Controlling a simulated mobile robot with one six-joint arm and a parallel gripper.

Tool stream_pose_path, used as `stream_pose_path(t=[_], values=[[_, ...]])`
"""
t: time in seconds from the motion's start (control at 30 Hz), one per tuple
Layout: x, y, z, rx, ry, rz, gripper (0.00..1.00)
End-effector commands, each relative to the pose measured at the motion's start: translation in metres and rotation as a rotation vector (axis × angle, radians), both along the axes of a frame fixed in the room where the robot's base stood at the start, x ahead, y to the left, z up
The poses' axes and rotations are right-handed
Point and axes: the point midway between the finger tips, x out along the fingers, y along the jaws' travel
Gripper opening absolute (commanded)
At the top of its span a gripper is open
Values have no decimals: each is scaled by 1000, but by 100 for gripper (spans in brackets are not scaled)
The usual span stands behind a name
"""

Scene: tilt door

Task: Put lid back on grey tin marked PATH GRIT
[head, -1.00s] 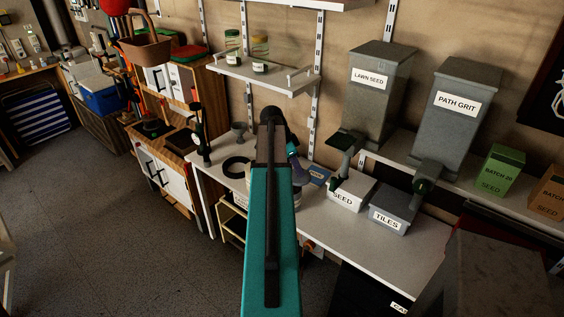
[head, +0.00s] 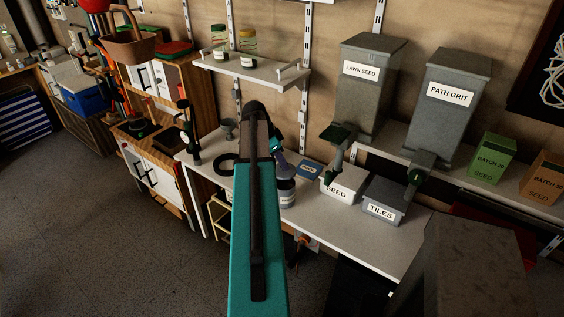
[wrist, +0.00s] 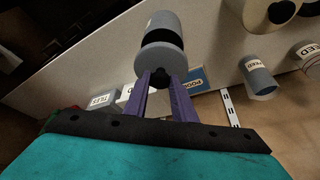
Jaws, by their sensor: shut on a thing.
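My gripper (wrist: 163,88) is shut on the dark knob of a round grey lid (wrist: 158,63). In the wrist view a grey cylindrical tin (wrist: 165,21) shows just beyond the lid, with a dark band between them that looks like its open mouth. Whether they touch I cannot tell. In the head view my gripper (head: 277,152) is over the worktop, and a grey tin with a pale label (head: 286,192) stands just below it. That label is unreadable. The words PATH GRIT are legible on a tall grey hopper (head: 450,122) at the right.
The white worktop (head: 335,240) also holds a SEED box (head: 343,185) and a grey TILES box (head: 384,200). Another grey tin (wrist: 258,77) stands nearby in the wrist view. A LAWN SEED hopper (head: 366,90) stands behind. A small shelf (head: 250,69) carries jars above.

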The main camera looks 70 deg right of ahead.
Motion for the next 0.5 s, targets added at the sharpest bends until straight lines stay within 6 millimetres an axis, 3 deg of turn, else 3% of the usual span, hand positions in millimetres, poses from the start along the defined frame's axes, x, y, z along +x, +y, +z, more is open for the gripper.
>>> stream_pose_path(t=[0.5], values=[[-1,-1,-34,-1,0,-2,2]])
